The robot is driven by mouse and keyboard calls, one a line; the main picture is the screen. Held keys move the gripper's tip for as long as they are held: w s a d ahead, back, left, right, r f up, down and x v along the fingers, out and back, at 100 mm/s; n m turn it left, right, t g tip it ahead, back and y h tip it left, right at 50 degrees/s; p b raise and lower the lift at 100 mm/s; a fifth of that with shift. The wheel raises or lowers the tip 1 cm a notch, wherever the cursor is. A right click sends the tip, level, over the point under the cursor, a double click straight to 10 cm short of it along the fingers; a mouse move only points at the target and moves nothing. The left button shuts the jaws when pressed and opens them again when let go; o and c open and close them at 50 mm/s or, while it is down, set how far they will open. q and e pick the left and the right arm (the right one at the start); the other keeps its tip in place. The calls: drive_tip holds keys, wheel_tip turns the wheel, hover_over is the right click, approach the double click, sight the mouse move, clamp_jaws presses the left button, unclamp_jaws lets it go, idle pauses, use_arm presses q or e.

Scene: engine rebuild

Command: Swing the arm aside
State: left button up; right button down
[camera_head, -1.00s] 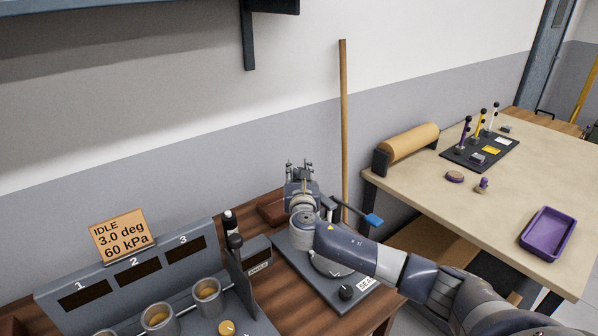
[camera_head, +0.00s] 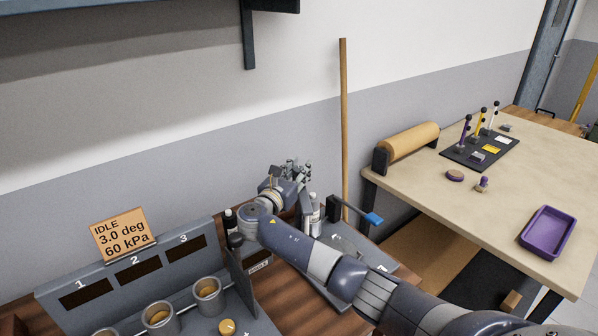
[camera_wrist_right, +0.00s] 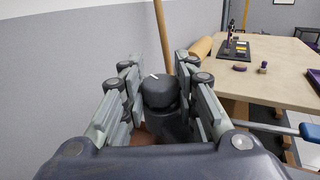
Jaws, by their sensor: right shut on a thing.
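My right gripper (camera_head: 292,172) is at the back of the wooden bench, above the left side of a grey base plate (camera_head: 383,262). In the right wrist view its fingers (camera_wrist_right: 160,98) stand on both sides of a dark round-topped cylinder (camera_wrist_right: 158,90) with a white mark and are shut on it. Its lower part is hidden, so I cannot tell how it joins the fixture. A blue-tipped lever (camera_head: 372,219) sticks out from a black block (camera_head: 334,208) right of the gripper. A silver cylinder (camera_head: 315,212) stands behind my forearm. My left gripper is not in view.
A grey station with numbered slots (camera_head: 138,265) and metal cups (camera_head: 207,288) stands at left, with an IDLE sign (camera_head: 122,235) on it. A wooden pole (camera_head: 344,130) leans at the wall. The right table holds a purple tray (camera_head: 548,232) and a brown roll (camera_head: 408,143).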

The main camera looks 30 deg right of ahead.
idle(0.4)
drive_tip(key=c, duration=1.2)
unclamp_jaws()
drive_tip(key=shift+r, duration=0.15)
wheel_tip(320, 180, up, 10)
drive_tip(key=shift+f, duration=0.1)
